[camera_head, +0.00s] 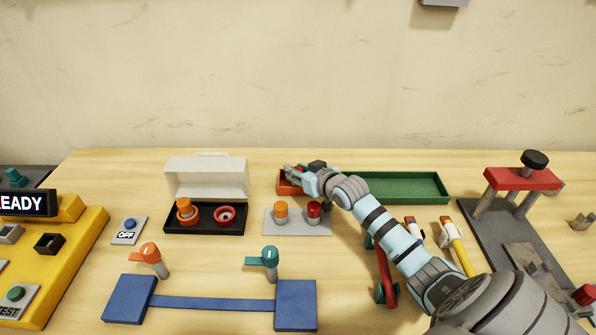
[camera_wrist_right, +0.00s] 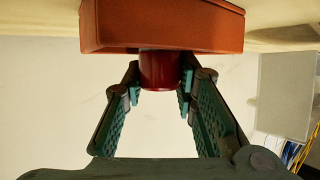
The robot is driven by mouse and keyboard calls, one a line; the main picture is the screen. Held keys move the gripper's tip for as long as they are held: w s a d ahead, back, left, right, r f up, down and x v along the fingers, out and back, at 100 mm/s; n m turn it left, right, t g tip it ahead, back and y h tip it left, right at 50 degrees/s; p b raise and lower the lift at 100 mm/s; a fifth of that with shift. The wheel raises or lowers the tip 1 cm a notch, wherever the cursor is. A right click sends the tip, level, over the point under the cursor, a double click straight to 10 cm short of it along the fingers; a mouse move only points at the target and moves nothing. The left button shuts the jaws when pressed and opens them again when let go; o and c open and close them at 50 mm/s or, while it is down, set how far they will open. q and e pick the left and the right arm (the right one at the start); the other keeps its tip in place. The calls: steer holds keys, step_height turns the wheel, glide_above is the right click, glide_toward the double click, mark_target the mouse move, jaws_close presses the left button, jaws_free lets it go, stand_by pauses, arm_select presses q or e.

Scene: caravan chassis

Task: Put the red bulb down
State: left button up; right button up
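The red bulb (camera_wrist_right: 160,70) is a short dark red cylinder. In the right wrist view it sits between my right gripper's (camera_wrist_right: 160,88) two fingertips, which lie against its sides. Its far end is hidden by the wall of the orange tray (camera_wrist_right: 165,30); I cannot tell whether it touches the tray floor. In the head view my right gripper (camera_head: 291,173) is at the orange tray (camera_head: 287,189), and the bulb in it is hidden. My left gripper is not in view.
A green tray (camera_head: 425,203) adjoins on the right. In front, a grey plate (camera_head: 297,231) carries an orange bulb (camera_head: 281,211) and another red bulb (camera_head: 313,211). A black case (camera_head: 205,232) with an open white lid (camera_head: 205,175) stands left. A blue stand (camera_head: 296,305) lies nearer.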

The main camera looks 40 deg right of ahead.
steer(key=o, duration=0.4)
steer(key=shift+s+r, duration=0.15)
steer(key=shift+r, duration=0.05)
steer(key=p+v, duration=0.5)
steer(key=v, duration=0.6)
steer(key=shift+s+r, duration=0.2)
steer(key=shift+s, duration=0.1)
